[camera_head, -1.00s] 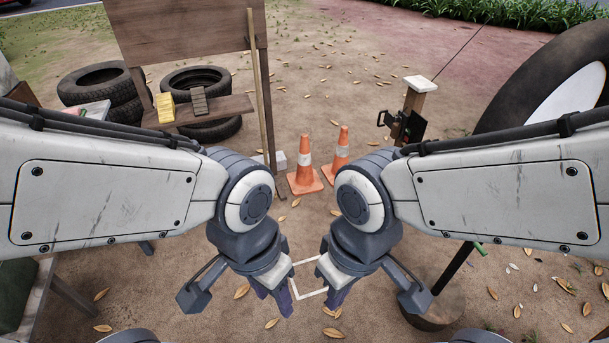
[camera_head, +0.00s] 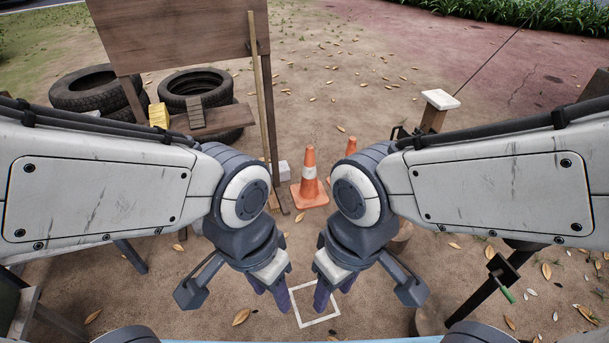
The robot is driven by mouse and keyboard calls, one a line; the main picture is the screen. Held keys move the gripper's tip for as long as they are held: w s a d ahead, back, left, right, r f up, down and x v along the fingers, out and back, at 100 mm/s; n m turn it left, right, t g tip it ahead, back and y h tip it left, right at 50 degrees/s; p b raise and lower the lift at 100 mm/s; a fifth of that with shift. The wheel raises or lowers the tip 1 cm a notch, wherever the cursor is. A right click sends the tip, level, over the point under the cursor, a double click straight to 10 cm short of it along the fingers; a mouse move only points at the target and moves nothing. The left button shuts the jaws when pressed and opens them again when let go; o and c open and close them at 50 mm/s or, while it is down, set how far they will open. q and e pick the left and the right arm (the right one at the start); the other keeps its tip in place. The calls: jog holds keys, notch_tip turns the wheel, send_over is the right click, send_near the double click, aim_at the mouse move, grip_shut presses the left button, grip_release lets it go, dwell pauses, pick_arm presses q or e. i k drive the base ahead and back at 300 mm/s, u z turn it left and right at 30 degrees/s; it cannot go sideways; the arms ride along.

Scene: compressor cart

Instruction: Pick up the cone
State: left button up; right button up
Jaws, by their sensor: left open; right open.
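Two orange traffic cones with white bands stand upright on the ground ahead of me. The left cone (camera_head: 309,181) shows whole, on a square orange base. The right cone (camera_head: 350,146) is mostly hidden behind my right arm, and only its upper part shows. My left gripper (camera_head: 282,298) is open and empty, in front of the cones and apart from them. My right gripper (camera_head: 320,296) is open and empty beside it, also apart from the cones. Both grippers point down over the ground.
A white square outline (camera_head: 318,319) lies on the ground below the grippers. A wooden board (camera_head: 180,35) with a shelf and a leaning pole (camera_head: 263,100) stands left of the cones, near stacked tires (camera_head: 97,88). A white-topped post (camera_head: 438,102) stands at right. Leaf-strewn ground behind the cones is open.

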aim_at(310, 193)
jog(key=i, duration=3.1)
jog(key=z, duration=0.15)
